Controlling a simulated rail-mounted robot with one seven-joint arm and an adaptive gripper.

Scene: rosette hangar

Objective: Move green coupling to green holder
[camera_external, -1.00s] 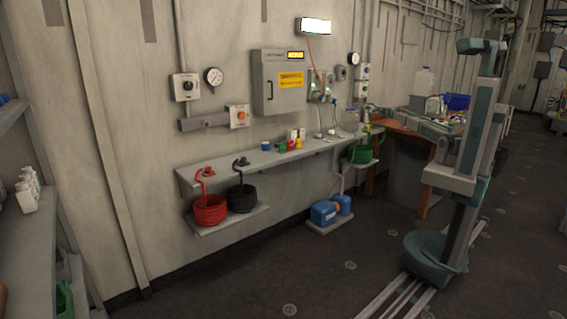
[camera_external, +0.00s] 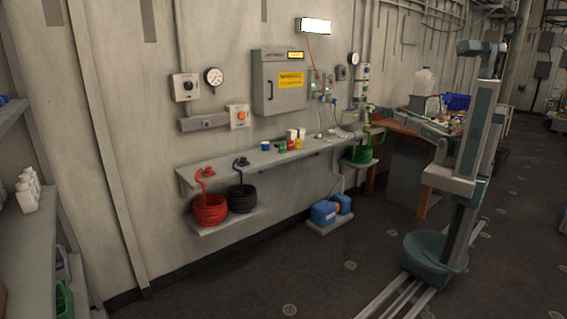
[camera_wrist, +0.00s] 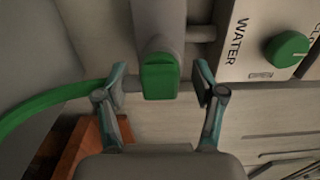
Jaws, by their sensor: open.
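In the wrist view, my gripper (camera_wrist: 160,92) is open, with one teal finger on each side of a green block-shaped piece, which looks like the green coupling (camera_wrist: 160,78). It sits at the end of a thick grey cylinder. I cannot tell whether either finger touches it. A green hose (camera_wrist: 45,103) curves in from the left and passes behind the left finger; its join to the coupling is hidden. In the external view, the green hose coil (camera_external: 362,156) lies below the right end of the wall shelf. I cannot make out the green holder for certain.
A panel marked WATER with a green knob (camera_wrist: 287,49) is close on the right in the wrist view. The wall shelf (camera_external: 250,160) holds small coloured containers. Red (camera_external: 209,210) and black (camera_external: 242,199) hose coils lie on a lower shelf. A wooden table (camera_external: 405,128) stands right.

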